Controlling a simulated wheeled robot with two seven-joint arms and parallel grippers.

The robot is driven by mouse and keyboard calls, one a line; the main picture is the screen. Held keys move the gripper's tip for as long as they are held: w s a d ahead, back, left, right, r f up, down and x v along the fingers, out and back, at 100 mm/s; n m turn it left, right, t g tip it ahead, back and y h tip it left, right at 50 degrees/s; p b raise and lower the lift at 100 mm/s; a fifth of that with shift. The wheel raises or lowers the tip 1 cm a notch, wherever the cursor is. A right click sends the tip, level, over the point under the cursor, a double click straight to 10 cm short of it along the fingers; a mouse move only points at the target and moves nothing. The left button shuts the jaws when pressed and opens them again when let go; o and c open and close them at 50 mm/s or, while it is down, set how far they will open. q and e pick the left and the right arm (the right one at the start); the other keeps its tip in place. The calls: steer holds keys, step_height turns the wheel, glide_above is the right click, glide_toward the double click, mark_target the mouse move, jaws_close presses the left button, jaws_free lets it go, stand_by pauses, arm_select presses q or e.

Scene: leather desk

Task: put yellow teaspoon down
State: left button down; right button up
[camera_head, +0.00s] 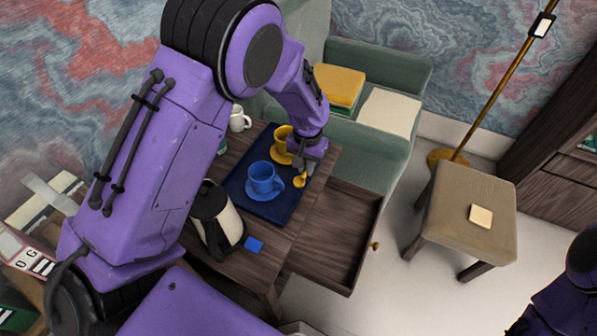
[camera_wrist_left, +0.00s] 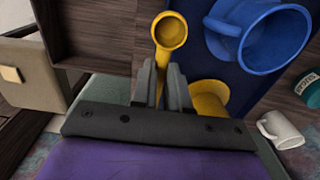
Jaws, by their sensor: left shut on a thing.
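The yellow teaspoon (camera_head: 300,181) is held by my left gripper (camera_head: 312,158). In the left wrist view the teaspoon (camera_wrist_left: 170,32) points away from the jaws (camera_wrist_left: 164,78), its bowl outermost. It is over the right edge of the dark blue tray (camera_head: 238,178); I cannot tell whether it touches the tray. The yellow cup (camera_head: 279,146) stands on the tray just left of the gripper, partly hidden. The blue cup (camera_head: 264,181) stands on the tray left of the spoon. My right gripper is out of view; only part of my right arm shows at the lower right.
A kettle (camera_head: 215,218) and a small blue block (camera_head: 254,244) are on the desk near the tray. A white mug (camera_head: 239,120) stands behind. The desk drawer (camera_head: 342,225) is open and looks empty. A stool (camera_head: 468,210) stands to the right.

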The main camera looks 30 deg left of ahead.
arm_select(q)
steer(key=a+f, duration=0.1)
steer(key=w+a+f, duration=0.1)
steer(key=f, duration=0.1)
steer(key=a+f, duration=0.1)
steer(key=shift+w+f, duration=0.15)
steer(key=shift+w, duration=0.05)
steer(key=shift+d+f, duration=0.15)
steer(key=shift+f, duration=1.05)
steer(key=shift+f, duration=0.1)
steer(key=c, duration=1.4)
jaws_free()
step_height(320, 180, up, 12)
steer(key=shift+p, duration=0.3)
